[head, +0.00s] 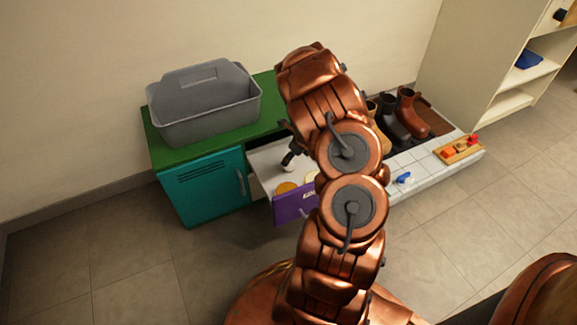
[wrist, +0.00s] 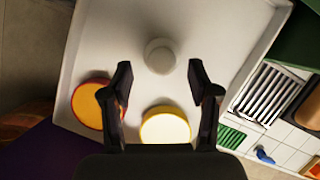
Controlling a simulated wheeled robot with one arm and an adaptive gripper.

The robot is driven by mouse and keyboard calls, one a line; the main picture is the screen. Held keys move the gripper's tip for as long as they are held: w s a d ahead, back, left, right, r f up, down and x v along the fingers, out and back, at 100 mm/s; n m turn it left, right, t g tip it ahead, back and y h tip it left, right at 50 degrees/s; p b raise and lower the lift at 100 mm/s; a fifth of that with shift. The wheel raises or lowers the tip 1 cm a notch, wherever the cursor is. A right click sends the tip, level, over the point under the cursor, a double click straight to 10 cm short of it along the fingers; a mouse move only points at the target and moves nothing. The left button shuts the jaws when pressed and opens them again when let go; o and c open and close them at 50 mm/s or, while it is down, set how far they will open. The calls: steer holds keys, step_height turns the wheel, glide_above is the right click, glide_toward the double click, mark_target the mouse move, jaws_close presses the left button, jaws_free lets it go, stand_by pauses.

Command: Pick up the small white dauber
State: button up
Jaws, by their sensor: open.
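The small white dauber (wrist: 160,56) shows in the wrist view as a pale round knob on the floor of the open drawer (wrist: 100,40). It lies just beyond my gripper (wrist: 160,82), centred in line with the gap between the fingertips. My gripper is open, with nothing between its fingers. In the head view my gripper (head: 291,157) is low in the drawer (head: 262,168), partly hidden behind my arm. A small white shape just below it appears to be the dauber (head: 288,168).
An orange-and-red round tin (wrist: 90,103) and a yellow-rimmed cream tin (wrist: 165,128) lie in the drawer near the fingers. The drawer has a purple front (head: 290,208). A grey caddy (head: 205,110) stands on the green-topped cabinet (head: 205,187). Boots (head: 410,112) stand to the right.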

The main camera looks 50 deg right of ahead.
steer(key=shift+b+x, duration=0.3)
steer(key=shift+x, duration=1.1)
steer(key=shift+w+d, duration=0.1)
steer(key=shift+d, duration=0.05)
steer(key=shift+c, duration=0.3)
jaws_close()
